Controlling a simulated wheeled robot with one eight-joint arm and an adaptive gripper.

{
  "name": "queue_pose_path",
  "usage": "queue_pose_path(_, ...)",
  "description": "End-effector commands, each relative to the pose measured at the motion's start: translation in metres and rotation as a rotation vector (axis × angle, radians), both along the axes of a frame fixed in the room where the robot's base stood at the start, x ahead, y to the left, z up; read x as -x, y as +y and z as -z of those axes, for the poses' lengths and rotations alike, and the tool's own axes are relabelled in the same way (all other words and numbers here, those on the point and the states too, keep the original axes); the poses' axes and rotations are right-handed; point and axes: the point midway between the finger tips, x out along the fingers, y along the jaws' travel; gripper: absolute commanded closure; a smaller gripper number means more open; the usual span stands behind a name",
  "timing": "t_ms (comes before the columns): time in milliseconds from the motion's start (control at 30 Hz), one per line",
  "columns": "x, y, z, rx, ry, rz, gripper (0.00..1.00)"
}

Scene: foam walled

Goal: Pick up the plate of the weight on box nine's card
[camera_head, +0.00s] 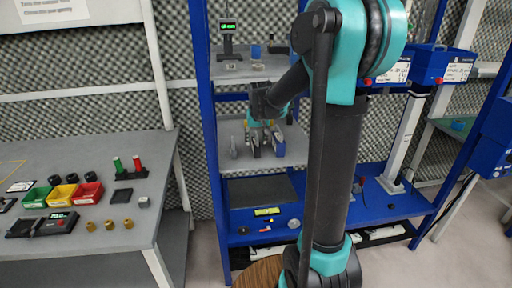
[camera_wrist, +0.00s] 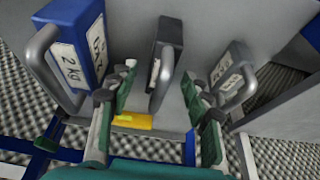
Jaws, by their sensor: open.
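My gripper (camera_wrist: 160,80) is open and empty, with one finger on each side of a dark grey plate (camera_wrist: 172,35). The dark plate's curved grey handle (camera_wrist: 163,78) lies between or just beyond the fingertips; I cannot tell if they touch. A blue plate (camera_wrist: 78,25) with a white label reading 2 kg stands at the left in the wrist view. Another plate (camera_wrist: 232,65), dark with a white label, stands at the right. In the head view my gripper (camera_head: 264,130) is at the plates on the middle shelf, partly hiding them. The middle label is too oblique to read.
Blue boxes (camera_head: 440,60) with white cards hang at the right; their card text is too small to read. The blue shelf frame (camera_head: 203,90) rises left of my arm. A grey table (camera_head: 60,165) holds coloured bins. A yellow item (camera_head: 267,211) lies on the lower shelf.

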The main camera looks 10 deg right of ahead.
Motion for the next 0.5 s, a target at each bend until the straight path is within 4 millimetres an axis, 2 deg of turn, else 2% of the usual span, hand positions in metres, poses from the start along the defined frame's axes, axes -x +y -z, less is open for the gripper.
queue_pose_path(100,-0.005,0.0,0.013,0.0,0.0,0.0,0.52)
queue_pose_path(200,-0.006,0.0,0.018,0.0,0.0,0.0,0.52)
queue_pose_path(433,-0.006,0.0,0.02,0.0,0.0,0.0,0.52)
queue_pose_path(500,-0.006,0.0,0.02,0.0,0.0,0.0,0.58)
